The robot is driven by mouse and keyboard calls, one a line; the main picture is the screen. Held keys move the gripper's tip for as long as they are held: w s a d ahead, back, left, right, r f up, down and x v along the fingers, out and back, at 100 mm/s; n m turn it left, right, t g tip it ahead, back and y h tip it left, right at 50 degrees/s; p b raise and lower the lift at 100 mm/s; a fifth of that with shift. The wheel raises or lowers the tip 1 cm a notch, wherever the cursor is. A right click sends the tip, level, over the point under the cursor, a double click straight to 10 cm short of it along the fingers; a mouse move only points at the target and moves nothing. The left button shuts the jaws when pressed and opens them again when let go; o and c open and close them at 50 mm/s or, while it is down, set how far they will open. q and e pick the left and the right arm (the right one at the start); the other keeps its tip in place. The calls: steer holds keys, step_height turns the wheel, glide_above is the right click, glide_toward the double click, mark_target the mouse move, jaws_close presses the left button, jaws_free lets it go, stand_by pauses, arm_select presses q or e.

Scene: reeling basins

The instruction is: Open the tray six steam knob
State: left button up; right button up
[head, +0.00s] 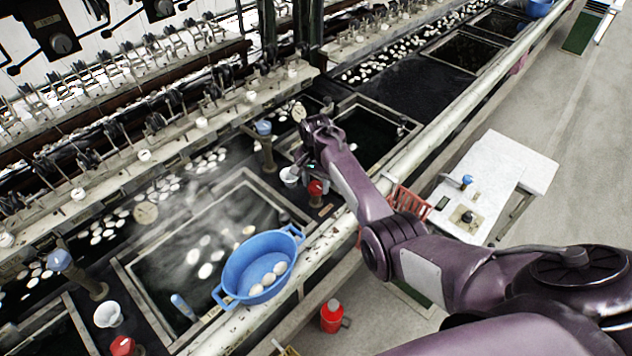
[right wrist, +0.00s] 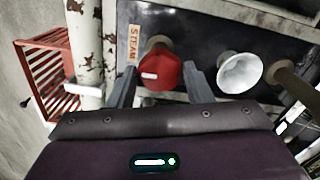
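The red steam knob (head: 316,188) stands on the dark basin deck beside a small plate that reads STEAM in the right wrist view (right wrist: 134,42). My right gripper (head: 313,177) reaches down over this knob. In the right wrist view the red knob (right wrist: 160,70) with its white mark lies between the two fingers of the right gripper (right wrist: 160,84). The fingers are apart, with a gap on the left side of the knob; the right finger is very close to it, and I cannot tell whether it touches. The tray number is not readable. My left gripper is not in view.
A white funnel-shaped cup (right wrist: 240,72) stands just right of the knob. A blue-topped valve (head: 264,128) rises behind. A blue basin (head: 231,272) with cocoons sits at the front rim. A red crate (right wrist: 48,68) and white table (head: 500,172) stand outside the pale pipe rail.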

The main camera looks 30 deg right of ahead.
steer(key=c, duration=0.5)
steer(key=shift+c, duration=0.2)
steer(key=shift+n, duration=0.4)
steer(key=n+p, duration=0.1)
steer(key=n, duration=0.2)
steer(key=shift+r, duration=0.1)
steer(key=n+p, duration=0.1)
steer(key=n, duration=0.2)
steer(key=shift+n, duration=0.4)
steer(key=n+p, duration=0.1)
steer(key=n, duration=0.8)
steer(key=shift+n, duration=0.4)
